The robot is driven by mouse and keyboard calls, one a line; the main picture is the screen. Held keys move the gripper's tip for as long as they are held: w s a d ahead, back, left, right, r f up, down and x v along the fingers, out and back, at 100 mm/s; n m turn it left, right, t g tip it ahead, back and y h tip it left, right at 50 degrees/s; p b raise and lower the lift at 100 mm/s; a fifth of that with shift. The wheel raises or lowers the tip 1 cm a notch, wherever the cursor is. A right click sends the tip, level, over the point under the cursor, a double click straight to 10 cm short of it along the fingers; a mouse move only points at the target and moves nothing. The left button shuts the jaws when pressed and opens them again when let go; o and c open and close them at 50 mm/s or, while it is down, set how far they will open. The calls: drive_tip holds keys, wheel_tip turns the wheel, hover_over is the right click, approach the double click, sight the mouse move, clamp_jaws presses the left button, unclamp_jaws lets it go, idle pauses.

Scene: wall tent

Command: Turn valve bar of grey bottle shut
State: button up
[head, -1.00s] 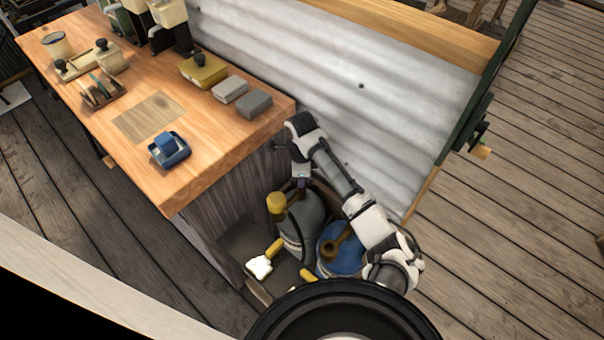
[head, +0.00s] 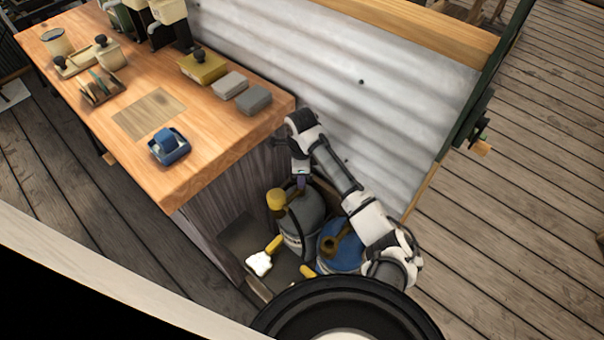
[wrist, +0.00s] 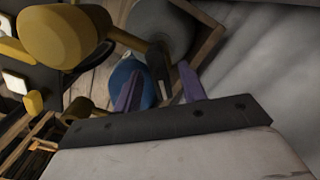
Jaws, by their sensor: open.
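The grey bottle (head: 309,224) stands upright in a low box beside the counter; its grey top also shows in the wrist view (wrist: 160,22). Its valve bar is brown with a big yellow knob (head: 276,199) at its left end; this knob fills the upper left of the wrist view (wrist: 62,36). My gripper (head: 301,184) points down just over the bottle's top. In the wrist view its two purple fingers (wrist: 160,84) are apart, with the dark right part of the bar between or just beyond their tips. I cannot tell whether they touch it.
A blue bottle (head: 340,254) with a brown valve stands close on the right. A yellow-handled brush (head: 260,263) lies left of the bottles. The wooden counter (head: 205,165) and corrugated wall (head: 390,110) hem the space in.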

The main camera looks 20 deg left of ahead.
drive_tip(key=shift+r, duration=3.45)
wheel_tip(320, 180, up, 14)
drive_tip(key=shift+f, duration=0.1)
